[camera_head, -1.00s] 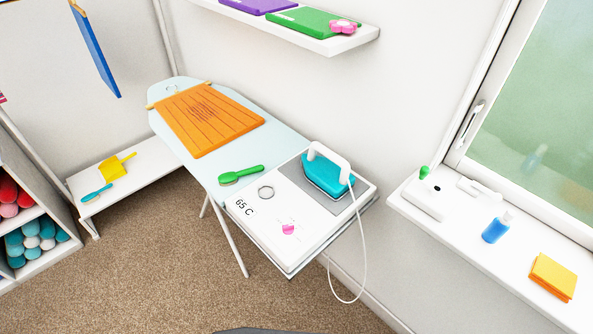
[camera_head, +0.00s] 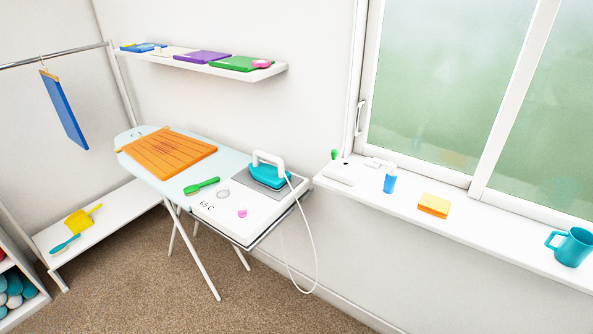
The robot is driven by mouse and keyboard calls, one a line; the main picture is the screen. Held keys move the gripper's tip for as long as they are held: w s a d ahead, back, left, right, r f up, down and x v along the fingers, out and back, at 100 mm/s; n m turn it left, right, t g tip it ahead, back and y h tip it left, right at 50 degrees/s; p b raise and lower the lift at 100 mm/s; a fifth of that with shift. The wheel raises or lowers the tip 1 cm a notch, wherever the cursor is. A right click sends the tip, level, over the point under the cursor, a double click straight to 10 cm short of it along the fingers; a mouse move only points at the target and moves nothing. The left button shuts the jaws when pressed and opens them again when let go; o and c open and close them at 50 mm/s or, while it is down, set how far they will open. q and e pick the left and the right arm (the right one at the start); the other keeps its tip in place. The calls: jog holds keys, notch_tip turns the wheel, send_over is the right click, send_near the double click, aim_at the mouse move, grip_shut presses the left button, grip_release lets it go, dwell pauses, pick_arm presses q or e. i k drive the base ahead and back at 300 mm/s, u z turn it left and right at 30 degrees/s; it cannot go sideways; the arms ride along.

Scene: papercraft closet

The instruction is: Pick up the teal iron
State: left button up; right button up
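The teal iron (camera_head: 268,176) stands on the grey pad at the right end of the ironing board (camera_head: 233,165). Its white handle arches over the teal body, and a white cord hangs from it in a loop off the board's right side. The pad is part of a white station (camera_head: 238,224) marked "65 C". Neither of my grippers shows in this view.
A green brush (camera_head: 202,186) and an orange folded cloth (camera_head: 168,152) lie on the board. A white windowsill (camera_head: 400,208) at right holds a blue bottle (camera_head: 390,181), sponges (camera_head: 434,204) and a teal mug (camera_head: 570,247). A wall shelf (camera_head: 200,66) hangs behind. Carpet in front is clear.

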aim_at(269, 176)
jog(key=z, duration=0.75)
jog(key=i, duration=0.4)
